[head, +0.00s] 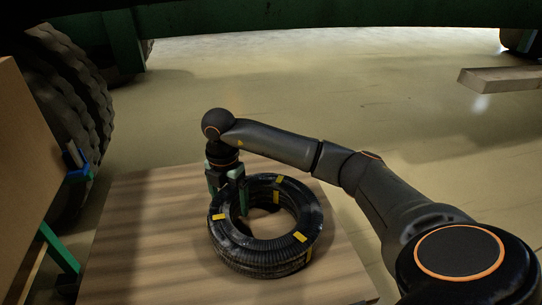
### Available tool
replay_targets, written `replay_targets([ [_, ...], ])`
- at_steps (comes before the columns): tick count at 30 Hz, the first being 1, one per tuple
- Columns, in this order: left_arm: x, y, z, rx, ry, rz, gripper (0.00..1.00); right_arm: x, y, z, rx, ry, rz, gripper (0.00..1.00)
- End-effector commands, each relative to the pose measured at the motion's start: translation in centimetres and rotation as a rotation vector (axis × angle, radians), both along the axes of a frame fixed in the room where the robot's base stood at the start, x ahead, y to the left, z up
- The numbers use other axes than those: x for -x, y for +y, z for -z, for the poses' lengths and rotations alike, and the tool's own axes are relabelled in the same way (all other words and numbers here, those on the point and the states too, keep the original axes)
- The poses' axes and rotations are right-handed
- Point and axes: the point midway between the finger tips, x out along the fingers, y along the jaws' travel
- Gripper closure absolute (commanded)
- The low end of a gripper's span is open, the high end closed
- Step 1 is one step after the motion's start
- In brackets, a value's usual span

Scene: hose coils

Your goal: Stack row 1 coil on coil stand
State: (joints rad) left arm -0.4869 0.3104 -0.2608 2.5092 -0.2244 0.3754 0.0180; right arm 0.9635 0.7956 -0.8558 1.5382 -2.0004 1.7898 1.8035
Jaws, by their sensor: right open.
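A black ribbed hose coil (263,259) with yellow tape marks lies flat on a wooden board (150,215) in the head view. It looks like a stack of rings, but I cannot tell how many coils it holds. My right gripper (228,205) points down at the coil's far left side. One finger shows at the inner edge and the other at the outer edge, so the open jaws straddle the coil wall. I cannot tell whether they touch it. No separate coil stand can be made out. My left gripper is not in view.
A large tyre (75,85) and a brown panel (22,150) stand at the left. A green beam (300,14) crosses the top. A pale plank (500,79) lies at the upper right. The floor behind the board is mostly clear.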

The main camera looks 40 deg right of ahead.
Motion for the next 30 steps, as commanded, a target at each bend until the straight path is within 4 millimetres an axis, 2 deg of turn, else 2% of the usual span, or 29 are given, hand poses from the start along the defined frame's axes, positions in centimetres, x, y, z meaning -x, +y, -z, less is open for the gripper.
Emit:
replay_targets([
  [30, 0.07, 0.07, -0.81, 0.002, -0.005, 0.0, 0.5, 0.0, 0.0, 0.01, 0.001, 0.001, -0.001, 0.07],
])
